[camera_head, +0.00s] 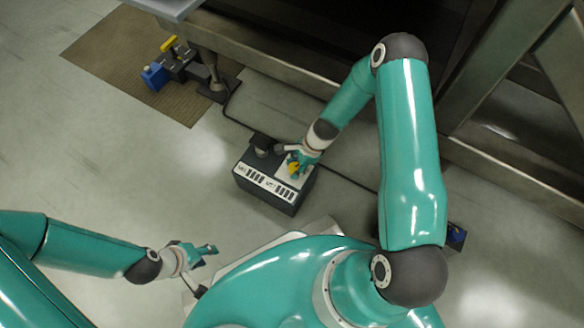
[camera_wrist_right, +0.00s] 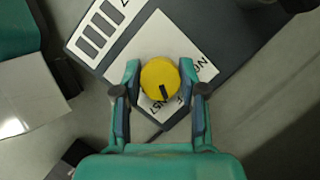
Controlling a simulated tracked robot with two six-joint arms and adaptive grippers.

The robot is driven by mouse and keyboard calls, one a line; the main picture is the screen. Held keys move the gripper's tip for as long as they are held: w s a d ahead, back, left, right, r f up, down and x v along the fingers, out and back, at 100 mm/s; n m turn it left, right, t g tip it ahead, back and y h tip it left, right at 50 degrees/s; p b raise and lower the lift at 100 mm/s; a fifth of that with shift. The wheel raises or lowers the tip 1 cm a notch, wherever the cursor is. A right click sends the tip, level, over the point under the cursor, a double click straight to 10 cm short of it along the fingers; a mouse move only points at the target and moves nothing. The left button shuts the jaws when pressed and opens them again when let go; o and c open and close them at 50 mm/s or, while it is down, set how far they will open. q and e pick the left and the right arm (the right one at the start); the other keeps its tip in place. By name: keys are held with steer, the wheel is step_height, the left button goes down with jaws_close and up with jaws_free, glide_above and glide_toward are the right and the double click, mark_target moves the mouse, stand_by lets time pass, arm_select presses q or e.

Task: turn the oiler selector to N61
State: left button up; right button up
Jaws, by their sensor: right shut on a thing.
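The oiler selector is a round yellow knob (camera_wrist_right: 161,79) with a black pointer mark, on a white label plate (camera_wrist_right: 196,62). In the right wrist view the mark points down, toward my gripper's palm. The plate's lettering is partly hidden and I cannot read N61 on it. The knob also shows in the head view (camera_head: 294,168) on top of a dark box (camera_head: 285,206). My right gripper (camera_wrist_right: 161,88) has its fingers on both sides of the knob and is shut on it. My left gripper (camera_head: 205,252) is at the lower left, away from the box, with its fingers apart and empty.
The box has a white strip with dark slots (camera_head: 264,183) and a black fitting (camera_head: 263,142) with a cable. A brown mat (camera_head: 112,68) with a blue and yellow device (camera_head: 165,66) lies at the upper left. A metal rail (camera_head: 270,68) runs behind. Floor left of the box is clear.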

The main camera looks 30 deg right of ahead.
steer(key=shift+s+a+f, duration=0.1)
steer(key=shift+s+a, duration=0.05)
steer(key=shift+s, duration=0.2)
steer(key=o, duration=1.1)
steer(key=shift+o, duration=0.2)
steer(key=shift+w, duration=0.15)
steer(key=shift+d+r, duration=0.2)
steer(key=shift+r, duration=0.15)
steer(key=v, duration=1.1)
steer(key=shift+d+r, duration=0.1)
steer(key=shift+d, duration=0.05)
